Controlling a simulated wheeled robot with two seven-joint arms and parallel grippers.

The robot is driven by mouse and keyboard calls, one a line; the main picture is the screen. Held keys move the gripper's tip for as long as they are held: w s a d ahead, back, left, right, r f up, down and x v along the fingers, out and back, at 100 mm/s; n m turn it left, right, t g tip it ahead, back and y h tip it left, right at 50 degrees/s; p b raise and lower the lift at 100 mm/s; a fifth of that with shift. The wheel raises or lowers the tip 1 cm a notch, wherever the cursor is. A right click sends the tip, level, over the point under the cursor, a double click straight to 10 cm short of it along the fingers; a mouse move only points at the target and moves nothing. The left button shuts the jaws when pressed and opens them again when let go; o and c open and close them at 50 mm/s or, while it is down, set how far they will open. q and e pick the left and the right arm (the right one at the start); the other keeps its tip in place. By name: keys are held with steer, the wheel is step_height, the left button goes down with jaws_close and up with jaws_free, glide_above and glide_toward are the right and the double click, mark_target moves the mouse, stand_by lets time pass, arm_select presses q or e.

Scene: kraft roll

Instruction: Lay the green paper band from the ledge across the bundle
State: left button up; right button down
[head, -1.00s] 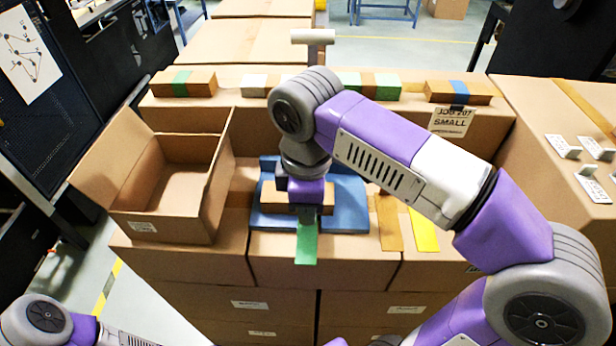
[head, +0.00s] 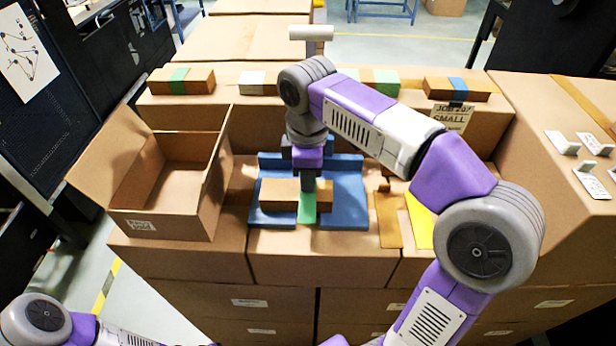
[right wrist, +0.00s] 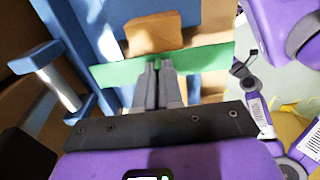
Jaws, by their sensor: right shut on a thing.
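The bundle, a brown block (head: 278,196), lies in the blue jig (head: 345,190) in the middle of the head view. My right gripper (head: 308,190) is shut on the green paper band (head: 308,211), over the middle of the bundle. The band runs front to back and crosses the bundle in the picture. In the right wrist view the fingertips (right wrist: 159,68) pinch the green band (right wrist: 205,60), with the bundle (right wrist: 153,34) beyond it. I cannot tell whether the band touches the bundle. My left gripper is out of view.
A brown band (head: 387,222) and a yellow band (head: 421,224) lie right of the jig. An open empty carton (head: 170,225) stands at left. Several banded blocks line the back boxes, including a blue-banded one (head: 440,88). A sign (head: 452,115) hangs at back right.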

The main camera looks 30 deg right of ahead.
steer(key=shift+f, duration=0.15)
steer(key=c, duration=1.3)
jaws_free()
step_height(320, 180, up, 12)
steer(key=p, duration=0.4)
steer(key=shift+r, duration=0.2)
